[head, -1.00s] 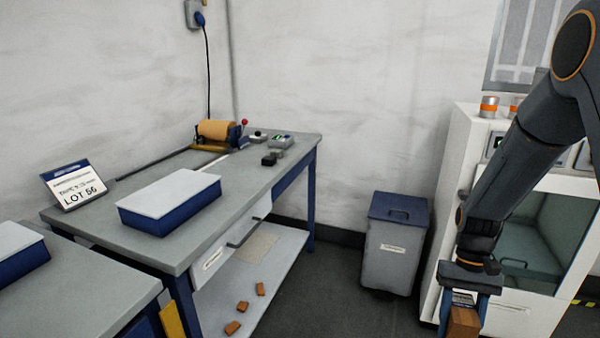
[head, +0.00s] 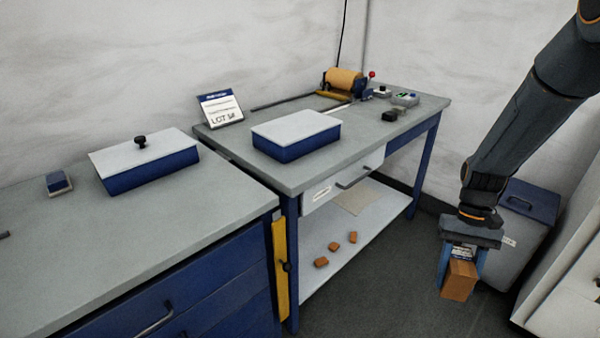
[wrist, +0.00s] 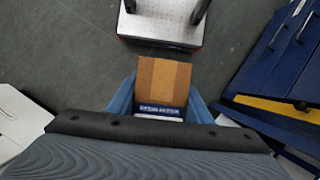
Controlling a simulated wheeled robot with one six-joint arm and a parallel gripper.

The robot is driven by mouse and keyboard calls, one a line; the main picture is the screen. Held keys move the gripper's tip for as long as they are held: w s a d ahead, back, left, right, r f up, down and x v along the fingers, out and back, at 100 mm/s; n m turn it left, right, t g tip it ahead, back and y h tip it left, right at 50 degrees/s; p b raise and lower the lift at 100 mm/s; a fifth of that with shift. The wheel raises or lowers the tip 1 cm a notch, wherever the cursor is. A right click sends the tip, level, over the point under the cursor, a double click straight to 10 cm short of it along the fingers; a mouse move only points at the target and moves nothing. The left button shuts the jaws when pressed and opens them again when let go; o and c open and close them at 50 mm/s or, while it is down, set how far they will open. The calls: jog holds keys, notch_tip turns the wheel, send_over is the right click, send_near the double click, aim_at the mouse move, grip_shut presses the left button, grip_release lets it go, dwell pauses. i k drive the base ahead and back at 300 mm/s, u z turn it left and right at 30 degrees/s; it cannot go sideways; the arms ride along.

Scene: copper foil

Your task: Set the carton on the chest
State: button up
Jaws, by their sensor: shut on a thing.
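My gripper (head: 460,268) is at the right of the head view, pointing down and shut on a brown carton (head: 459,283). The carton hangs between the blue fingers above the dark floor. In the wrist view the carton (wrist: 163,78) sits between the fingers, with a printed label on its near side. A blue drawer chest (head: 205,285) with a grey top stands at the lower left of the head view, well apart from my gripper. Blue drawer fronts (wrist: 285,60) also show at the right of the wrist view.
The chest top holds a knobbed, lidded blue box (head: 150,172) and a small blue block (head: 58,183); its front part is bare. A workbench (head: 365,150) beyond holds another box (head: 297,138), a lot sign (head: 220,108) and a roller device. A bin (head: 530,205) stands behind my gripper.

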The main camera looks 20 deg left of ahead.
aim_at(102, 242)
jog(key=u, duration=1.55)
